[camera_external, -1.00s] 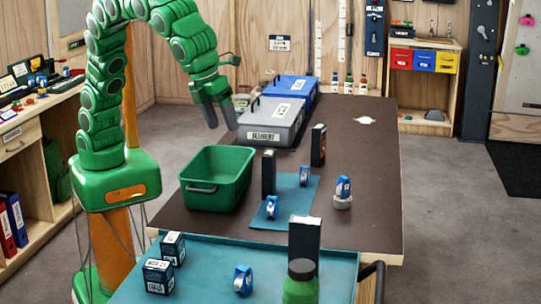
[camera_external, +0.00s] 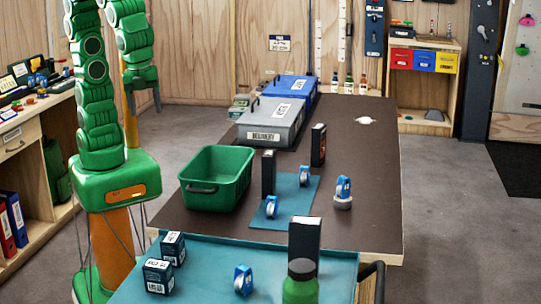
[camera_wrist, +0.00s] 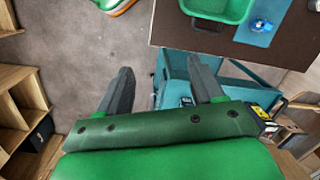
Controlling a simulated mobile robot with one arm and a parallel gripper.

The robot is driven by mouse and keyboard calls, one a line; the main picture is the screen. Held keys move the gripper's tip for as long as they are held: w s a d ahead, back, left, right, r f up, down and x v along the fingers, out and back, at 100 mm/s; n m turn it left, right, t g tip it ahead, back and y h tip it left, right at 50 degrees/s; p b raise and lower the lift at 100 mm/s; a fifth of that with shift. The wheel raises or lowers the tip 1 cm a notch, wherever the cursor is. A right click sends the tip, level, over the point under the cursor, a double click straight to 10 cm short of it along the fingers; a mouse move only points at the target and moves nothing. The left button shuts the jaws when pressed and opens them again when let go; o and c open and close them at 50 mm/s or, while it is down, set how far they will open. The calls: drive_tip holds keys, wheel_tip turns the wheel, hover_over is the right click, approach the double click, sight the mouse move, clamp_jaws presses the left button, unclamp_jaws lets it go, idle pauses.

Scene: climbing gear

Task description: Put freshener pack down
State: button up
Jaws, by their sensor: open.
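My gripper (camera_external: 144,106) hangs fingers down beside my arm column, left of the dark table and above the floor. In the wrist view its two fingers (camera_wrist: 160,70) are spread apart with nothing between them. Small green and white packs (camera_external: 239,105) sit at the left side of the grey delivery box (camera_external: 270,122); I cannot tell whether one of them is the freshener pack. My gripper is well to the left of them and touches nothing.
A green bin (camera_external: 216,178) stands on the dark table (camera_external: 365,165). Blue tape rolls and dark upright boxes stand around a teal mat (camera_external: 300,205). A teal cart (camera_external: 330,262) in front holds dark boxes (camera_external: 158,276), a tape roll and a green bottle (camera_external: 300,284).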

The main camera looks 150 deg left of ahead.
drive_tip(key=s+d+f+n, duration=0.2)
drive_tip(key=s+d+f, duration=0.1)
drive_tip(key=s, duration=0.6)
drive_tip(key=s+d+f+n+g+h, duration=0.1)
drive_tip(key=s+d+f+n, duration=0.2)
drive_tip(key=s, duration=0.6)
drive_tip(key=shift+s+d, duration=0.2)
drive_tip(key=shift+s, duration=0.05)
drive_tip(key=shift+f, duration=0.1)
